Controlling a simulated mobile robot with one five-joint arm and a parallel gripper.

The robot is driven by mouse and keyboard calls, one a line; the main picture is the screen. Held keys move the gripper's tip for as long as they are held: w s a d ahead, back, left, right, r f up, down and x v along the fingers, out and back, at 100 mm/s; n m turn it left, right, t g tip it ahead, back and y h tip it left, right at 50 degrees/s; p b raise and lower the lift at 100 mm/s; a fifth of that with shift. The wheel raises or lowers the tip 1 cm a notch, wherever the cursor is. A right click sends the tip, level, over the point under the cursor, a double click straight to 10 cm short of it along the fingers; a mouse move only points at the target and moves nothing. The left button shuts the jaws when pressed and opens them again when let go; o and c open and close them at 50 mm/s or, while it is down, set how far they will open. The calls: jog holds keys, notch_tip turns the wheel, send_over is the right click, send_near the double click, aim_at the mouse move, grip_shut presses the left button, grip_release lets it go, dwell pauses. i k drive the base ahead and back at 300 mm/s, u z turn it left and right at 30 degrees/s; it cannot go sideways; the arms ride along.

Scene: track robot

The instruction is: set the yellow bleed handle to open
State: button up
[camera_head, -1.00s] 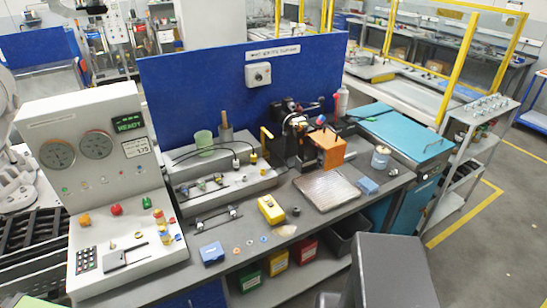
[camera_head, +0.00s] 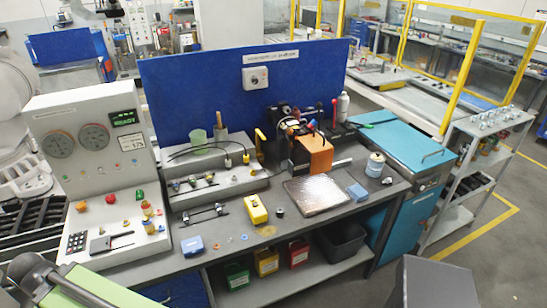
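I cannot tell for sure which part is the yellow bleed handle. A small yellow upright piece (camera_head: 260,138) stands at the left side of the dark machine with the orange block (camera_head: 320,153). A yellow-tipped connector (camera_head: 246,159) sits on the grey fixture (camera_head: 236,184) on the bench. Small yellow-orange knobs (camera_head: 147,210) are on the right part of the control console. At this size I cannot read the handle's setting. My gripper is not in view; a green and dark arm part, likely mine, shows at the lower left.
The bench (camera_head: 300,226) carries a yellow block (camera_head: 256,210), a blue box (camera_head: 192,246), a silver plate (camera_head: 316,195) and a can (camera_head: 375,165). A blue panel (camera_head: 200,95) stands behind.

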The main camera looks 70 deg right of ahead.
aim_at(258, 131)
jog(key=z, duration=1.25)
jog(key=k, duration=0.1)
jog(key=z, duration=2.8)
jog(key=k, duration=1.05)
jog(key=u, duration=1.55)
jog(key=i, duration=1.05)
jog(key=u, duration=0.1)
jog(key=k, duration=0.1)
jog(key=z, duration=0.2)
